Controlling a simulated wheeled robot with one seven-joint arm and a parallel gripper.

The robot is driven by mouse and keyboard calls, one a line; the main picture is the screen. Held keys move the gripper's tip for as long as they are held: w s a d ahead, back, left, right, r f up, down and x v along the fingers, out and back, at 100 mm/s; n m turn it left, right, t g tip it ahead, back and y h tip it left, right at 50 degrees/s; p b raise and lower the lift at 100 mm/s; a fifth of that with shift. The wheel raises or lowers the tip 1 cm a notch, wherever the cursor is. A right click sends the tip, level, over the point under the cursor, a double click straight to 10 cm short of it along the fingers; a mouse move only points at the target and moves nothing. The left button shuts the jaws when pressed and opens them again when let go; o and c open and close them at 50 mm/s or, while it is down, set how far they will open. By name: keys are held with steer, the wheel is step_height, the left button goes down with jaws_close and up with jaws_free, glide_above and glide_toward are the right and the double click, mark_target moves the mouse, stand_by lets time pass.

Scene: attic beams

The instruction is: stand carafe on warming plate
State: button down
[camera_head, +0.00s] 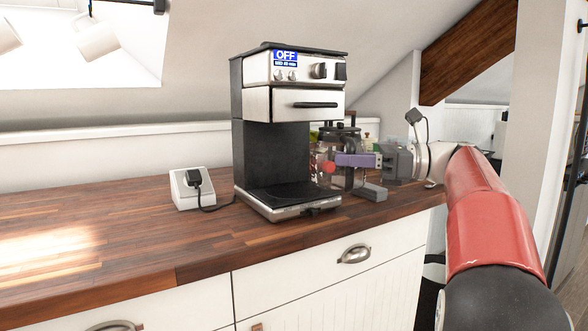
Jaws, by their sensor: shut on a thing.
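The coffee maker (290,100) stands on the wooden counter, its display reading OFF. Its dark warming plate (285,194) is bare, low at the front of the machine. The carafe (341,134), with a dark lid and glass body, is just right of the machine, apart from the plate's visible area. It looks upright. My gripper (362,174) reaches in from the right and is shut on the carafe.
A white socket box (190,188) with a black plug and cord (218,207) sits left of the machine. The counter (110,220) is clear further left. Small items behind the carafe are partly hidden. White drawers (330,285) are below the counter edge.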

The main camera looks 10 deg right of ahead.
steer(key=f+x, duration=0.1)
steer(key=x, duration=0.9)
steer(key=shift+w+a+f+b, duration=0.15)
steer(key=shift+a+f+b, duration=0.1)
steer(key=shift+b, duration=0.2)
steer(key=shift+f, duration=0.1)
steer(key=c, duration=1.4)
jaws_free()
steer(key=shift+o, duration=0.2)
